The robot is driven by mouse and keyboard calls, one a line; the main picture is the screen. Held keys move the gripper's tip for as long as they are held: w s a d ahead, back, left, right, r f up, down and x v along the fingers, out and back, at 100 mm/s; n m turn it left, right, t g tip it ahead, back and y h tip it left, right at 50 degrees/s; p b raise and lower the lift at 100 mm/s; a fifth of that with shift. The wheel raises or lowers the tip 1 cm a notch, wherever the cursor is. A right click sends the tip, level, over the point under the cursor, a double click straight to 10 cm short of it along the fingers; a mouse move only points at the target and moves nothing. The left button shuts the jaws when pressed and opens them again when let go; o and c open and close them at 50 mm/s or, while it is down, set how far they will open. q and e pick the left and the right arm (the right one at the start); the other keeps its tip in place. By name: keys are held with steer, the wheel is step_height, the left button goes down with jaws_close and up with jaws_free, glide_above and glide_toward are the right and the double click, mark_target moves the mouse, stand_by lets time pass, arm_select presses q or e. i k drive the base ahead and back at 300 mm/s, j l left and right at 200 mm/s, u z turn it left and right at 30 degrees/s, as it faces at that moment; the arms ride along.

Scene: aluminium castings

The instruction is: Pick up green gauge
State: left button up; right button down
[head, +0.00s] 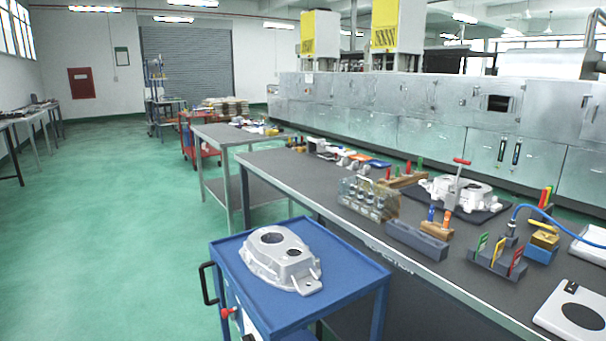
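A flat green gauge (482,243) stands upright in a dark slotted holder (491,268) on the grey workbench at the right. A yellow gauge (498,250) and a red gauge (515,262) stand beside it in the same holder, to its right. Other green-ended pieces stand farther back, one (420,164) near a wooden block and one (542,198) at the right. Neither of my grippers is in view.
The workbench (437,283) also carries a white casting (473,194), a clear case (367,197), a grey block (417,240) and a blue hose (547,207). A blue cart (345,266) with a casting (281,257) stands before it. Green floor at left is clear.

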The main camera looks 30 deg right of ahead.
mark_target(419, 162)
steer(key=z, duration=1.6)
